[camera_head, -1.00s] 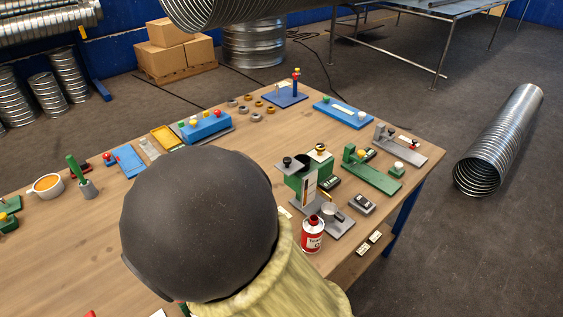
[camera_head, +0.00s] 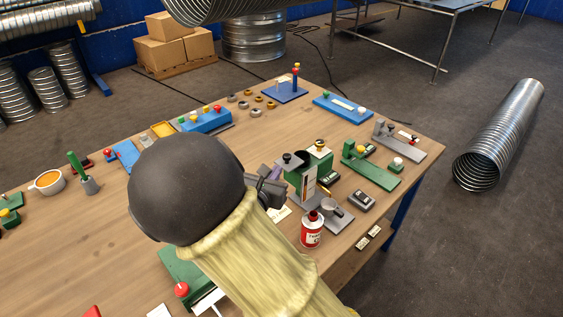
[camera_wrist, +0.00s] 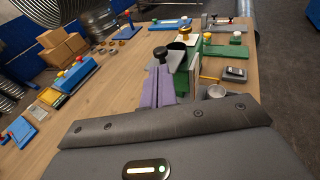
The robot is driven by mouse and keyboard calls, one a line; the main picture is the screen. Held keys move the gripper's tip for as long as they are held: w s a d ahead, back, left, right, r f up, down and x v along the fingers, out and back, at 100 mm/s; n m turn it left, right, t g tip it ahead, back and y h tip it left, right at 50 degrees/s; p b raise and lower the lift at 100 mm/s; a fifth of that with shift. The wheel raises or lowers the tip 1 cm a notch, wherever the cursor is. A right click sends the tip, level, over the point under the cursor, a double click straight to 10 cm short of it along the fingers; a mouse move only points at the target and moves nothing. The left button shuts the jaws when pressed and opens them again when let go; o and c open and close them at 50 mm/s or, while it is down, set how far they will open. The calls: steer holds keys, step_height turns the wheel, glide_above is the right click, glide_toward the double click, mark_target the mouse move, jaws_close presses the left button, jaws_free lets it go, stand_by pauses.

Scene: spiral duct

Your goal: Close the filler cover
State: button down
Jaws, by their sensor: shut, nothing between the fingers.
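The green filler box (camera_head: 297,183) stands near the right end of the bench, with its round dark opening (camera_head: 305,157) showing on top. The grey filler cover with a black knob (camera_head: 288,159) sits at the left of the opening and leaves it uncovered. In the wrist view the black knob (camera_wrist: 160,52) is just beyond my fingertips, and the green box (camera_wrist: 181,75) is to their right. My gripper (camera_wrist: 160,70) has its purple fingers together, empty, close to the knob. I cannot tell whether they touch it. In the head view my arm partly hides the gripper (camera_head: 277,173).
A red and white can (camera_head: 312,230) and a grey plate with a round cup (camera_head: 333,212) stand in front of the box. A green clamp fixture (camera_head: 370,172) is to its right. A blue block with coloured knobs (camera_head: 205,120) lies farther back on the bench.

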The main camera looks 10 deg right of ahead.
mark_target(285, 158)
steer(key=p+x, duration=0.1)
steer(key=x, duration=0.4)
steer(key=shift+w+d, duration=0.1)
